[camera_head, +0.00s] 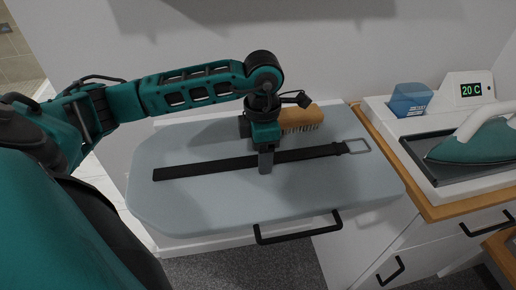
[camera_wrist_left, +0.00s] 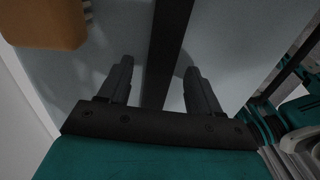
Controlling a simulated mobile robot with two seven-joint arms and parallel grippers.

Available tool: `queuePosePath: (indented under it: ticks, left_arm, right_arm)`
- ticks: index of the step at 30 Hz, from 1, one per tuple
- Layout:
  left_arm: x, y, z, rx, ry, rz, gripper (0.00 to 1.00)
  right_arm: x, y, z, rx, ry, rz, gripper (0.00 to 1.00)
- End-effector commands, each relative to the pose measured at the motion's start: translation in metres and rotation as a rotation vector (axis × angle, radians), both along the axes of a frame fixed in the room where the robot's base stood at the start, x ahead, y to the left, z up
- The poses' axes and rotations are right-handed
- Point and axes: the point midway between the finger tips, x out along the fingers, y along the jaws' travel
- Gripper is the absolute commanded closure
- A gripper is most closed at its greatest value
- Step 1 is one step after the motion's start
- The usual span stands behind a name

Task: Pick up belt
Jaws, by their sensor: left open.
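A long black belt (camera_head: 215,168) lies flat across a grey-blue padded board, with its metal buckle (camera_head: 358,146) at the right end. My left gripper (camera_head: 266,168) points down over the middle of the belt. In the left wrist view the gripper (camera_wrist_left: 158,82) is open, and the belt (camera_wrist_left: 166,45) runs between its two fingers. The fingers stand on either side of the strap, with gaps to it. I cannot tell how far the fingertips are above the board. My right gripper is in neither view.
The padded board (camera_head: 180,206) carries a wooden brush (camera_head: 301,119) just behind the gripper; the brush also shows in the left wrist view (camera_wrist_left: 45,22). Drawer handles (camera_head: 298,228) stick out in front.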

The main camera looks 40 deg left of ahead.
Motion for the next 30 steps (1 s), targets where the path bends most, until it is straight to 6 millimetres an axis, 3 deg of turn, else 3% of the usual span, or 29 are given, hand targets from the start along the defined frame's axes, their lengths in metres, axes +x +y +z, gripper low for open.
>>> queuePosePath:
  ticks: [2, 21, 30]
  left_arm:
    - [-0.0001, -0.0001, 0.0002, 0.0, 0.0, 0.0, 0.39]
    - [-0.0001, 0.0001, 0.0007, 0.0, 0.0, 0.0, 1.0]
    - [0.0003, 0.0002, 0.003, 0.0, -0.001, 0.0, 1.0]
  right_arm:
    - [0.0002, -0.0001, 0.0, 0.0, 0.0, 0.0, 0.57]
    - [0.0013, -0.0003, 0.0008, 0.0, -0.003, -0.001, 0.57]
    - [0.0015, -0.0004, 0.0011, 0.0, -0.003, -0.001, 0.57]
